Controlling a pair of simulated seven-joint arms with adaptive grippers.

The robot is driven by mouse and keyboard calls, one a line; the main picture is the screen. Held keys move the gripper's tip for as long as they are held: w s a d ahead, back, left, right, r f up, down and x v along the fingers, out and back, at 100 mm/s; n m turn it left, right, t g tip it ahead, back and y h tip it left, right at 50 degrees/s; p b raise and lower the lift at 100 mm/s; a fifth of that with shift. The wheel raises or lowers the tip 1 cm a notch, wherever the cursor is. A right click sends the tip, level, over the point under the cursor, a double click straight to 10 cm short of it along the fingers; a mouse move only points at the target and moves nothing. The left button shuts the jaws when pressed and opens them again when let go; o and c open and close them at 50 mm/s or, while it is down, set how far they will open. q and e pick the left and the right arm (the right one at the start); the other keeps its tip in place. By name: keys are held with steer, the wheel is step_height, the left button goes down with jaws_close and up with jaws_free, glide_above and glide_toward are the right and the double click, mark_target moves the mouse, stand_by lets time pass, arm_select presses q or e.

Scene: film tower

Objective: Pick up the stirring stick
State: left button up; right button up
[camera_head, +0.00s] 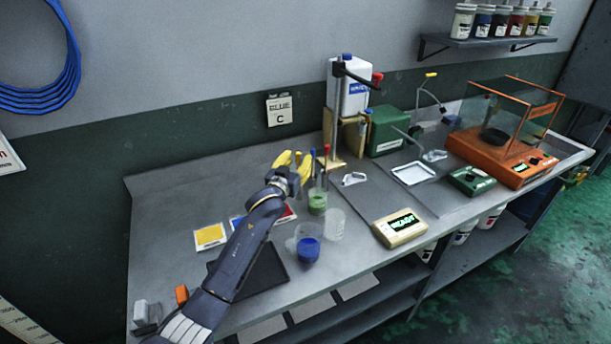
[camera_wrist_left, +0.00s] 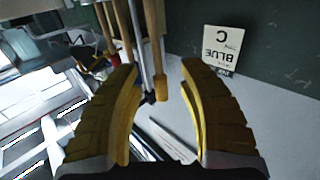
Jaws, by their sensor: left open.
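Thin sticks, one with a blue top (camera_head: 313,155) and one with a red top (camera_head: 326,151), stand upright by the beaker of green liquid (camera_head: 318,203). I cannot tell which is the stirring stick. My left gripper (camera_head: 293,158) has yellow fingers and is open, just left of the stick tops in the head view. In the left wrist view, a grey rod with a dark end (camera_wrist_left: 146,60) and a tan rod (camera_wrist_left: 156,45) show between or beyond the open fingers (camera_wrist_left: 160,68). No contact is visible. My right gripper is not in view.
A beaker of blue liquid (camera_head: 308,249) and a clear empty-looking beaker (camera_head: 335,224) stand nearer the front. A stand with a pole (camera_head: 337,115) is close to the right. A scale (camera_head: 400,228) and colour cards (camera_head: 210,236) lie on the bench; its back left is clear.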

arm_select(q)
steer(key=shift+w+d, duration=0.1)
steer(key=shift+w, duration=0.15)
steer(key=shift+c, duration=0.6)
jaws_close()
